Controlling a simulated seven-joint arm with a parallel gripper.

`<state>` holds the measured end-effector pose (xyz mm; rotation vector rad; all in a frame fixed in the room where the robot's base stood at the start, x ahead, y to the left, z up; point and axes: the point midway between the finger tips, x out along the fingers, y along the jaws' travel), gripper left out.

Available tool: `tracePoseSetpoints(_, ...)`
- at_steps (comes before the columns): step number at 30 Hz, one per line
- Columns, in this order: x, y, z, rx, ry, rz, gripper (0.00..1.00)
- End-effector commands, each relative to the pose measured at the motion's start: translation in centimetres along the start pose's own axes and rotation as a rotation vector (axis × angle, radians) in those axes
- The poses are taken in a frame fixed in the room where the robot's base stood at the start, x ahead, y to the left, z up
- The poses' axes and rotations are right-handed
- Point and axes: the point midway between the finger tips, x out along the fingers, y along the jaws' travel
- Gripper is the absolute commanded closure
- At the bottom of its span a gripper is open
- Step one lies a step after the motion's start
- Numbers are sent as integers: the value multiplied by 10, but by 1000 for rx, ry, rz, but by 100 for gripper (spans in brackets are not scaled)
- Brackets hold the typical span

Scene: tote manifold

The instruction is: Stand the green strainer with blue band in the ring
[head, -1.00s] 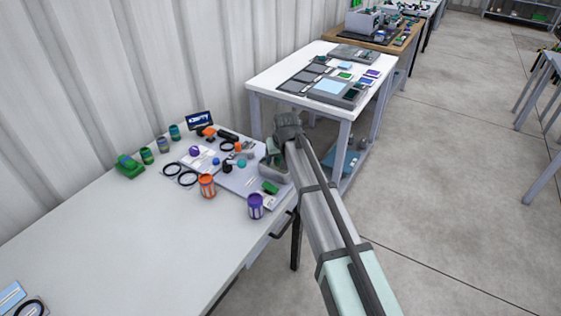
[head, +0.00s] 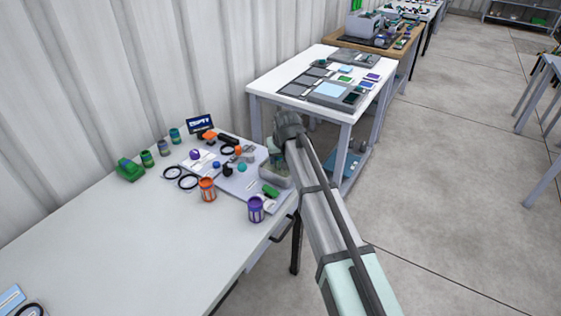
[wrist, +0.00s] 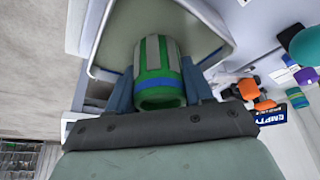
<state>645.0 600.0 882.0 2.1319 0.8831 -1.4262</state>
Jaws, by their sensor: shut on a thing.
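The green strainer (wrist: 158,62) has grey stripes and a blue band. In the wrist view it sits between the two blue-grey fingers of my gripper (wrist: 158,88), which is shut on it. Behind it in that view is the open grey tote (wrist: 232,48); I cannot tell how far apart they are. In the head view the tote (head: 276,180) stands at the table's right end, and my arm largely hides the gripper and strainer. I cannot tell which is meant.
An orange canister (head: 207,190) and a purple canister (head: 255,209) stand near the rings. Several green and teal canisters (head: 147,158) and a green tape-dispenser-like object (head: 130,170) stand along the wall. The table's near left (head: 130,240) is largely clear.

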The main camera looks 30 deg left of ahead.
Motion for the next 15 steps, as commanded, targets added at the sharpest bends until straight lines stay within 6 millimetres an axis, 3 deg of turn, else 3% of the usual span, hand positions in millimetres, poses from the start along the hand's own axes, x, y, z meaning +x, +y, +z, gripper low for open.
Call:
tracePoseSetpoints(9, -49, 0, -21, 0, 3, 0, 79)
tracePoseSetpoints(15, -69, -1, -30, -2, 2, -1, 79)
